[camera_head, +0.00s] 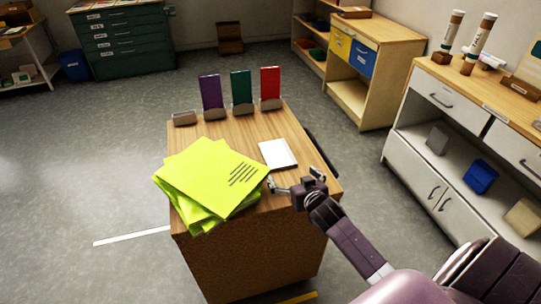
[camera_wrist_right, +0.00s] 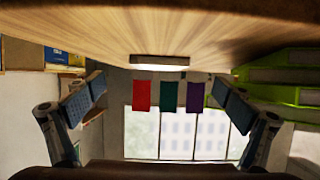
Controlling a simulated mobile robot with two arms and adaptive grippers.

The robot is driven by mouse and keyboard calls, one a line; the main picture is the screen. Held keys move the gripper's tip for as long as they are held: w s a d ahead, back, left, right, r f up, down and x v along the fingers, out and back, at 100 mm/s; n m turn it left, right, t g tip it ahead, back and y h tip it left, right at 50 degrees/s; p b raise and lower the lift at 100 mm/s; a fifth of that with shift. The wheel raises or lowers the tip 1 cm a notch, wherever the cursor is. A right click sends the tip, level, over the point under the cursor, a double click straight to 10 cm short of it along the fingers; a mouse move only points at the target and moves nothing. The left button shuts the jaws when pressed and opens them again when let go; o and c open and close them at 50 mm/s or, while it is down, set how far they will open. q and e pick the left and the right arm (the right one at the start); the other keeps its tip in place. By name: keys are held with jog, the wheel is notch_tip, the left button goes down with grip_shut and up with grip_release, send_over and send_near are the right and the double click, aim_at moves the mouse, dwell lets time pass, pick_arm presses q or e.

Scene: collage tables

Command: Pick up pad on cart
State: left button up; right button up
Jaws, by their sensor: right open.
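A small white pad (camera_head: 278,153) lies flat on the wooden cart top (camera_head: 238,132), right of its middle. In the right wrist view, which is upside down, the pad (camera_wrist_right: 163,61) shows as a pale edge against the cart top (camera_wrist_right: 150,30). My right gripper (camera_head: 294,180) is at the near right edge of the cart, just in front of the pad and apart from it. Its two fingers are spread wide with nothing between them; they also frame the right wrist view (camera_wrist_right: 162,98). My left gripper is not in view.
A messy stack of yellow-green sheets (camera_head: 208,172) covers the cart's left front; it also shows in the right wrist view (camera_wrist_right: 285,74). Purple (camera_head: 211,91), green (camera_head: 241,86) and red (camera_head: 270,82) cards stand in holders at the back. A white counter (camera_head: 425,112) stands to the right.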

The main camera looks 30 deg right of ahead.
aim_at(283, 166)
jog(key=shift+x, duration=3.35)
jog(key=shift+r, duration=0.1)
jog(key=shift+c, duration=0.4)
jog(key=c, duration=1.2)
